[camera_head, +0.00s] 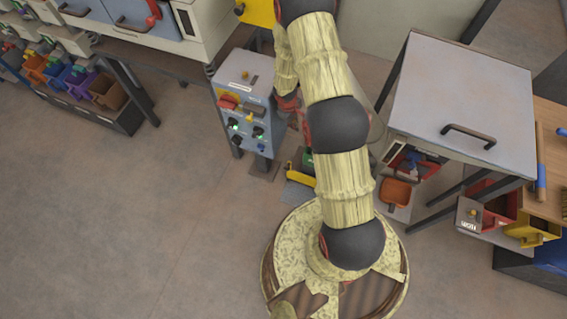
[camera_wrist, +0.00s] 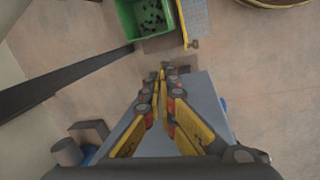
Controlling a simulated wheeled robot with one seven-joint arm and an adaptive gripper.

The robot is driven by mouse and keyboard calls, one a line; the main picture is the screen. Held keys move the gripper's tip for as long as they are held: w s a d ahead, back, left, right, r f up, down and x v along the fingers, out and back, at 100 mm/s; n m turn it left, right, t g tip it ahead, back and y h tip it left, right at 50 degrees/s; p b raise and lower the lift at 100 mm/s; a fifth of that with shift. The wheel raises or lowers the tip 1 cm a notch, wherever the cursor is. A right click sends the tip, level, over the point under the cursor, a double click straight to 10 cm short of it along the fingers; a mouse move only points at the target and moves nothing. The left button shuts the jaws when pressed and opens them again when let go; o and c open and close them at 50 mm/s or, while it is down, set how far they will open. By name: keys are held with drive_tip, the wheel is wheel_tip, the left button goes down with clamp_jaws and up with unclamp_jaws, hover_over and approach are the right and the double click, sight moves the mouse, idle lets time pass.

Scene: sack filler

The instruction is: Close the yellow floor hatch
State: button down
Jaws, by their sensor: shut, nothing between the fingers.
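In the wrist view, a grey plate (camera_wrist: 195,18) with a yellow edge strip (camera_wrist: 182,22) lies beside a green open-topped box (camera_wrist: 128,22) holding dark bits. This looks like the yellow floor hatch; I cannot tell its exact angle. In the head view its yellow edge (camera_head: 300,174) and grey plate (camera_head: 298,193) show low by the floor, partly hidden behind my arm. My gripper (camera_wrist: 163,74) is shut and empty, apart from the hatch, over a blue-grey surface (camera_wrist: 205,95). In the head view it is mostly hidden by the arm.
A grey control box (camera_head: 245,105) with knobs stands left of my arm. The floor (camera_head: 130,220) at the left is clear.

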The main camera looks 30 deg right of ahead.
drive_tip(key=a+f+n+y+b, duration=0.1)
drive_tip(key=a+f+b, duration=0.1)
drive_tip(key=f, duration=1.2)
drive_tip(key=a+f+n+y+b, duration=0.1)
drive_tip(key=a+f+y+b, duration=0.1)
drive_tip(key=f, duration=1.3)
drive_tip(key=shift+s+a+n+t+b, duration=0.3)
drive_tip(key=shift+s+a+b, duration=0.2)
drive_tip(key=shift+a, duration=0.4)
drive_tip(key=shift+f, duration=0.1)
wheel_tip(320, 180, down, 11)
drive_tip(key=b, duration=0.7)
drive_tip(key=shift+b, duration=0.4)
